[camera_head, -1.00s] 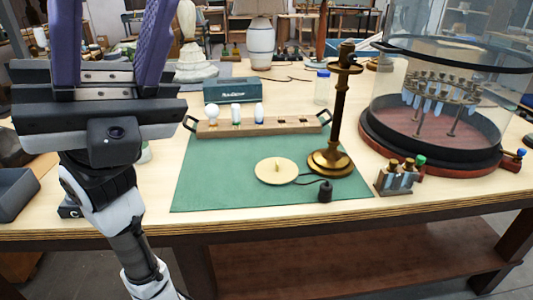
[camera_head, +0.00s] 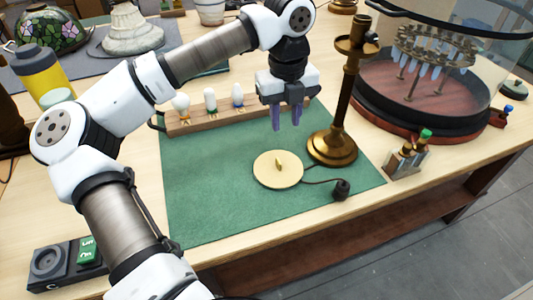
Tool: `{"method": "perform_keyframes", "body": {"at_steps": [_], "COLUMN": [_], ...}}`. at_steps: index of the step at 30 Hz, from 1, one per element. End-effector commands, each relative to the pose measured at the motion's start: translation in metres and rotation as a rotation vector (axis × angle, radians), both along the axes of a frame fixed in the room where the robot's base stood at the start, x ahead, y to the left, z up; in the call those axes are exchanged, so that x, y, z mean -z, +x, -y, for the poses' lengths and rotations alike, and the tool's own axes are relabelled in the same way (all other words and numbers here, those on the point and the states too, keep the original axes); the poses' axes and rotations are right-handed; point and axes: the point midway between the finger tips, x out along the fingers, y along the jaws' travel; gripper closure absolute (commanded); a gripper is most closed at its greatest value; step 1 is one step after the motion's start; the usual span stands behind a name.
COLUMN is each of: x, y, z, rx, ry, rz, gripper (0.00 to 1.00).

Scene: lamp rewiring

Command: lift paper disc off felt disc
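A pale cream disc (camera_head: 276,170) with a small upright tab (camera_head: 279,161) at its middle lies flat on the green mat (camera_head: 212,212). I cannot make out a separate felt disc; any layer beneath the cream disc is hidden. My gripper (camera_head: 287,120) hangs above the mat, behind the disc and left of the brass lamp stand. It points down with its two purple fingers apart, open and empty. It does not touch the disc.
The brass lamp stand (camera_head: 332,148) stands just right of the disc. A cord with a black plug (camera_head: 342,189) lies to the right. A wooden bulb rack (camera_head: 212,118) is behind. A small vial holder (camera_head: 407,160) and glass dome (camera_head: 440,70) stand further right. The mat's front is clear.

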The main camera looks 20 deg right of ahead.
Motion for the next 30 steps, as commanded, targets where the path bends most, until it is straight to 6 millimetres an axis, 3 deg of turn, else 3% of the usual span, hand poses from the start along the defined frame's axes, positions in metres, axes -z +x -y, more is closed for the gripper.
{"method": "perform_keyframes", "body": {"at_steps": [5,13,23,30], "x": [0.019,0.070,0.096,0.130], "y": [0.003,0.003,0.004,0.007], "z": [-0.005,-0.004,-0.005,-0.006], "rx": [-0.019,-0.018,-0.016,-0.015], "ry": [0.031,0.026,0.024,0.025], "rz": [0.004,0.002,0.002,0.002], "gripper": [0.69,0.69,0.69,0.69]}}
